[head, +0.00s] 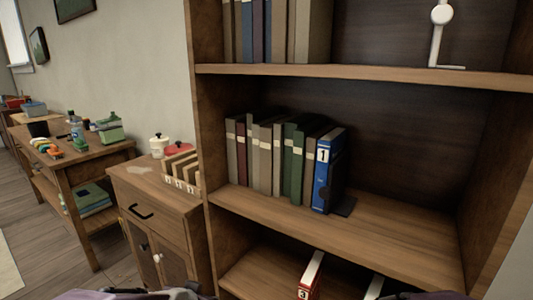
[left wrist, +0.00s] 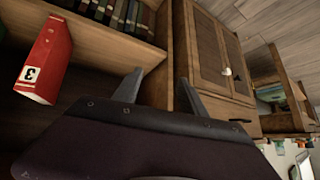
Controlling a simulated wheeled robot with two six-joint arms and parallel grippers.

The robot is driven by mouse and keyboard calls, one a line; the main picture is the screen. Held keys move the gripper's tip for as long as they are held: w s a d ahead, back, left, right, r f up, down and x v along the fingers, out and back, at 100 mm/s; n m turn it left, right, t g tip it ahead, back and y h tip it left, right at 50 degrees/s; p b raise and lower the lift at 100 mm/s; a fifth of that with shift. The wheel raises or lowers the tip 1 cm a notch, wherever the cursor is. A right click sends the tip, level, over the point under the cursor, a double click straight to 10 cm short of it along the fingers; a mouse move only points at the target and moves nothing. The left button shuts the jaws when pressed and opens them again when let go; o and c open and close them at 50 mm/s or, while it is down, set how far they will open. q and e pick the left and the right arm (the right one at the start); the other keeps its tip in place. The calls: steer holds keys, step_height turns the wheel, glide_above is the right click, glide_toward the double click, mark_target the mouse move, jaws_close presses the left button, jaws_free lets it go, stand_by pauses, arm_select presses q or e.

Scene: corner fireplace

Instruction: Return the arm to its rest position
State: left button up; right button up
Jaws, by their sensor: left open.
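My left gripper (left wrist: 160,76) shows in the left wrist view with its two fingers apart and nothing between them. The bookcase boards and cabinet appear beyond the fingers. In the head view only parts of my arms show along the bottom edge, and I cannot make out a gripper there. A blue binder marked 1 (head: 322,172) stands upright at the right end of the book row on the middle shelf. A red binder marked 3 (head: 309,277) is on the lower shelf; it also shows in the left wrist view (left wrist: 47,58), apart from my left gripper.
The bookcase (head: 365,78) stands close ahead, with free shelf space right of the blue binder. A wooden cabinet (head: 160,215) with jars and a file rack (head: 180,172) stands to its left. A cluttered side table (head: 85,160) is farther left. Floor shows at far left.

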arm_select(q)
steer(key=s+a+f+n+g+p, duration=0.1)
steer(key=s+f+n+g, duration=0.2)
steer(key=s, duration=0.5)
steer(key=s+a+f+g+p, duration=0.1)
steer(key=s+f+g, duration=0.25)
steer(key=s, duration=0.35)
step_height(320, 180, up, 33)
steer(key=p, duration=3.2)
steer(key=shift+d+f, duration=0.15)
steer(key=shift+d, duration=0.05)
steer(key=shift+w+g, duration=0.1)
steer(key=shift+g, duration=0.15)
